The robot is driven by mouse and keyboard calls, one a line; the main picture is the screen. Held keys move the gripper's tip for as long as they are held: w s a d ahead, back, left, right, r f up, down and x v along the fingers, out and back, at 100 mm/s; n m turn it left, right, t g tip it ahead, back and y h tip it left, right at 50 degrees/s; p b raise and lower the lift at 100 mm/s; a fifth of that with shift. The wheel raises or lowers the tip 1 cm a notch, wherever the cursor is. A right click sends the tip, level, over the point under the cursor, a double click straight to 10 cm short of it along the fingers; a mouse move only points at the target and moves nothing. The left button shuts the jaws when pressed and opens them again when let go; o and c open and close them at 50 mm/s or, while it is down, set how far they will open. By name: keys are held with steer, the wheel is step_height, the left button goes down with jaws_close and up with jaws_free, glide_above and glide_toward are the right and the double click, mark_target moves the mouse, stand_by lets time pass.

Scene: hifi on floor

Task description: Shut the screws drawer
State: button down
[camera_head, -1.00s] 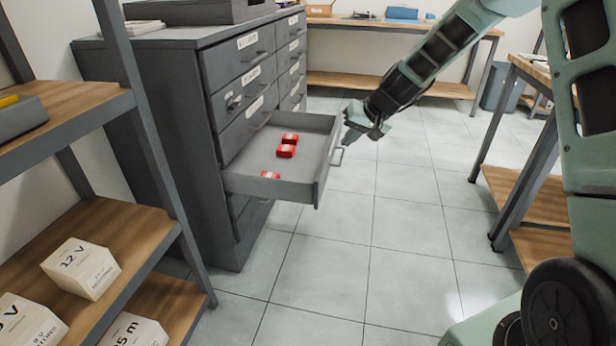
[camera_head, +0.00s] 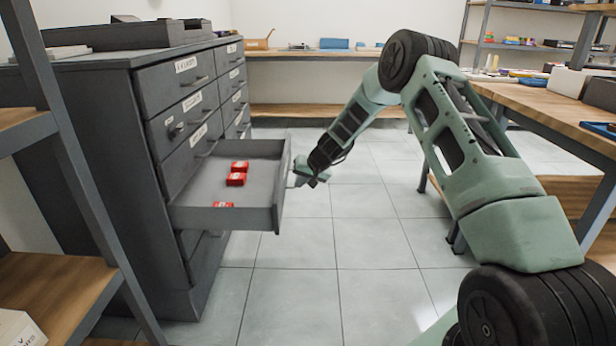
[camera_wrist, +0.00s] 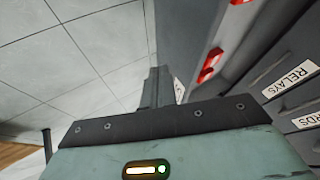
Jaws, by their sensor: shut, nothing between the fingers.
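An open drawer (camera_head: 222,218) sticks out from the grey cabinet (camera_head: 110,150), with several red boxes (camera_head: 236,179) inside. Its label cannot be read in the head view. My gripper (camera_head: 298,178) is at the outer side of the drawer front, close to its handle; I cannot tell whether it touches. In the wrist view my gripper (camera_wrist: 157,85) has its fingers together with nothing between them. Red boxes (camera_wrist: 210,65) in the drawer show there too, to the right of the fingers. The drawer's handle is mostly hidden behind my gripper.
The cabinet's other drawers look closed; one label in the wrist view reads RELAYS (camera_wrist: 288,80). A shelf rack (camera_head: 70,170) stands close at the left. A wooden workbench (camera_head: 545,105) stands at the right. The tiled floor (camera_head: 375,230) between is clear.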

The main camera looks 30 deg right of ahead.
steer(key=shift+w+a+r, duration=0.1)
steer(key=shift+w+a, duration=0.4)
steer(key=shift+a, duration=0.3)
steer(key=shift+w+a+r, duration=0.1)
steer(key=shift+w+a, duration=0.4)
steer(key=shift+a, duration=0.3)
